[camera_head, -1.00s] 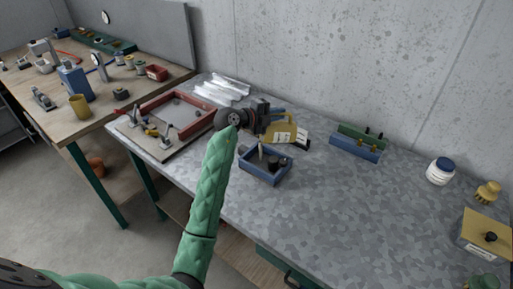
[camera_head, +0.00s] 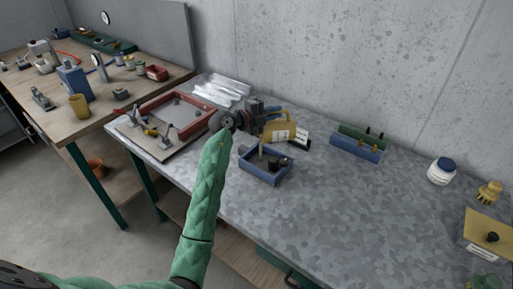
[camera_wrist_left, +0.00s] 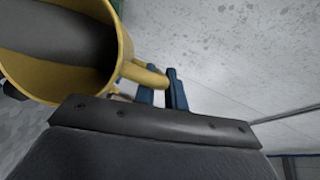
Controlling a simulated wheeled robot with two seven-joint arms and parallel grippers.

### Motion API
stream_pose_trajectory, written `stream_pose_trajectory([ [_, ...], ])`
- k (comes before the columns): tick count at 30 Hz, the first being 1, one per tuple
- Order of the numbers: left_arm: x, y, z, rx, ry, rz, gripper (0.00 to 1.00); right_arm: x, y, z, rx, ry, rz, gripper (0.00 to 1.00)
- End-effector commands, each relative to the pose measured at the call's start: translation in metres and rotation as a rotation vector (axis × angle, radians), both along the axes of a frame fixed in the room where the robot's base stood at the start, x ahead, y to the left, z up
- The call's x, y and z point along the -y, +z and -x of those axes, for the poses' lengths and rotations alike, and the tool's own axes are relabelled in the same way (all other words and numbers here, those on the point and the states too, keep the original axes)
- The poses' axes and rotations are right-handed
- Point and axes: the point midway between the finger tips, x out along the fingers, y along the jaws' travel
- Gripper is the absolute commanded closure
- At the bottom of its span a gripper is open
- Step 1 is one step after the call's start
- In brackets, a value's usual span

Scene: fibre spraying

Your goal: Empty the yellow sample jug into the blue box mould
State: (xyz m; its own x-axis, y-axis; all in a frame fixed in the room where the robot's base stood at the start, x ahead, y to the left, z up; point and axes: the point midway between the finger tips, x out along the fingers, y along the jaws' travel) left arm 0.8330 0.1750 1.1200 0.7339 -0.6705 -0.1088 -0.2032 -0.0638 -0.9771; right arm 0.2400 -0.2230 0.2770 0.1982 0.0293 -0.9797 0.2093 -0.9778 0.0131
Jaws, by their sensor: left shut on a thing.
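The yellow sample jug (camera_head: 279,131) is above the back of the grey table in the head view, with a pale label on its side. My left gripper (camera_head: 272,111) is shut on its handle. In the left wrist view the jug's mouth (camera_wrist_left: 122,48) shows grey material inside, and the blue fingers (camera_wrist_left: 167,95) are at the handle. An open blue box (camera_head: 251,172) holding dark items sits just in front of the jug. I cannot tell surely which is the mould. My right gripper is out of view.
A red frame (camera_head: 151,105) on a board lies left of the gripper, with clear bags (camera_head: 222,88) behind. The middle front of the table is free.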

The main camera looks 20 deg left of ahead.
Motion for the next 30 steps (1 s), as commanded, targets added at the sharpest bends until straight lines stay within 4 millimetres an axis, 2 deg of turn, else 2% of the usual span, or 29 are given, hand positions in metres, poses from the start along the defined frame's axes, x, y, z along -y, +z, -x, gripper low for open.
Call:
stream_pose_trajectory([
  [9,-0.005,0.001,0.002,0.015,0.000,0.030,1.00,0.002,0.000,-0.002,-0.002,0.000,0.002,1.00],
  [16,-0.008,0.001,0.003,0.025,0.001,0.054,1.00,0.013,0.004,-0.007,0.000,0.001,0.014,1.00],
  [22,-0.010,0.002,0.004,0.034,0.001,0.072,1.00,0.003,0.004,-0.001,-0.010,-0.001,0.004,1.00],
  [30,-0.013,0.003,0.006,0.047,0.001,0.101,1.00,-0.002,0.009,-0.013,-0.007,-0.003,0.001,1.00],
])
